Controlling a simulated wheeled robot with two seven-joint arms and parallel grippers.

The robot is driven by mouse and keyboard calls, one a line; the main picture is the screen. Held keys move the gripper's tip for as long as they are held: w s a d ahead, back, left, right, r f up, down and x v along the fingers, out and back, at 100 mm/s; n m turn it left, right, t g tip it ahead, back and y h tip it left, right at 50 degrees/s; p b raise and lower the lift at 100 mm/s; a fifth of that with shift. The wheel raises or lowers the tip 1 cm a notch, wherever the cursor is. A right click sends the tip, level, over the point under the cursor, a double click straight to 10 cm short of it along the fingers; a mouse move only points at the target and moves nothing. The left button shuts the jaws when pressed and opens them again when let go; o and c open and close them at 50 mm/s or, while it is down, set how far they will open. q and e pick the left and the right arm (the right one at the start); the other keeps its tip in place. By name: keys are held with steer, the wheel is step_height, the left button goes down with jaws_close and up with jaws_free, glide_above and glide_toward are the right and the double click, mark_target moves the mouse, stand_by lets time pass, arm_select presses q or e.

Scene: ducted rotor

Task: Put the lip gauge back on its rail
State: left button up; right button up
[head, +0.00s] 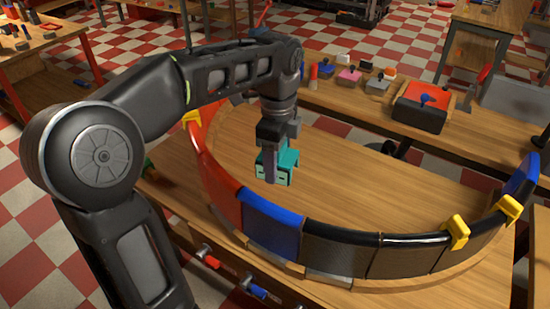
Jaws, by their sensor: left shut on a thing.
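A teal block with a pale marked face (287,172) is held in my left gripper (273,168); I take it to be the lip gauge. The gripper points down, its dark finger against the block's near left side. The block hangs inside the curved ring, apart from the ring wall in the picture; its height above the wooden table is hard to tell. The ring wall (335,246) has red, blue and dark panels and a rounded lip. I cannot make out for sure which part is the rail. My right gripper is out of view.
Yellow clips (456,231) sit on the ring's lip. The back bench (470,140) carries several small coloured blocks and a dark box with a blue knob (421,110). Clamps with red and blue handles (255,290) stick out at the front. The table inside the ring is clear.

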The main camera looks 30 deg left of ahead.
arm_select(q)
steer(key=w+d+f+n, duration=0.8)
steer(key=d+n, duration=0.3)
steer(key=n, duration=0.4)
steer(key=shift+w, duration=0.5)
steer(key=shift+f, duration=0.1)
